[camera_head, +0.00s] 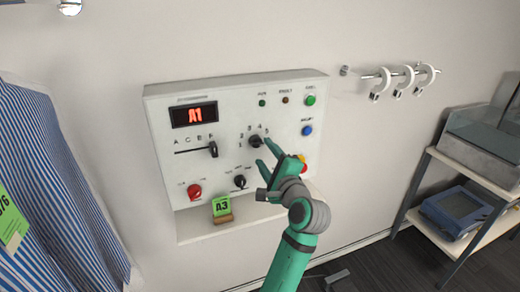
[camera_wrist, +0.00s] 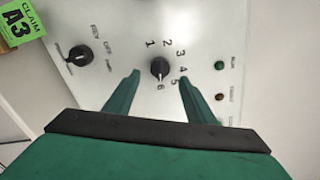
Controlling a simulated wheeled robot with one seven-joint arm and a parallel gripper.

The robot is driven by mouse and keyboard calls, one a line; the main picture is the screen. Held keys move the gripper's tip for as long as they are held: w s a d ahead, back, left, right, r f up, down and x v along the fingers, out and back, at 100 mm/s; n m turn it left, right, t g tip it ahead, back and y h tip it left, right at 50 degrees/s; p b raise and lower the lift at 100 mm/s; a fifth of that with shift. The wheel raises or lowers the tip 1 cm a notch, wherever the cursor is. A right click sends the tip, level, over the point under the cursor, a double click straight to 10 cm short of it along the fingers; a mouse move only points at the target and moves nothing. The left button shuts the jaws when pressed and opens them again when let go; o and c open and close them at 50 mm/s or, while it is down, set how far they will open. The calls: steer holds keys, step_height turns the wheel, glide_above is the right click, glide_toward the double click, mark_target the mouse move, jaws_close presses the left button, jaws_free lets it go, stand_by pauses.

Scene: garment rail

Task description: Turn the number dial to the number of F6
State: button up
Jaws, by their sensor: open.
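The number dial (camera_head: 255,141) is a small black knob on the white wall panel (camera_head: 290,90). In the wrist view the dial (camera_wrist: 160,68) sits within an arc of numbers from 1 to 6. A pale mark seems to lie on its side toward the 6, but it is too small to be sure. My gripper (camera_head: 265,153) is open in front of the panel. In the wrist view my gripper (camera_wrist: 160,77) has its fingers apart on either side of the dial, with no clear contact. The red display (camera_head: 195,115) reads A1. The letter slider's black handle (camera_head: 213,149) is at the right end, under F.
Below are a red knob (camera_head: 194,191), a black selector knob (camera_head: 240,182) and a green A3 card (camera_head: 222,207) on a ledge. Green and blue buttons are at the panel's right. Striped garments (camera_head: 60,190) hang left; a shelf (camera_head: 480,170) stands right.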

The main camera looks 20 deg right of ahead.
steer(key=s, duration=0.5)
steer(key=shift+s, duration=0.15)
steer(key=shift+d, duration=0.1)
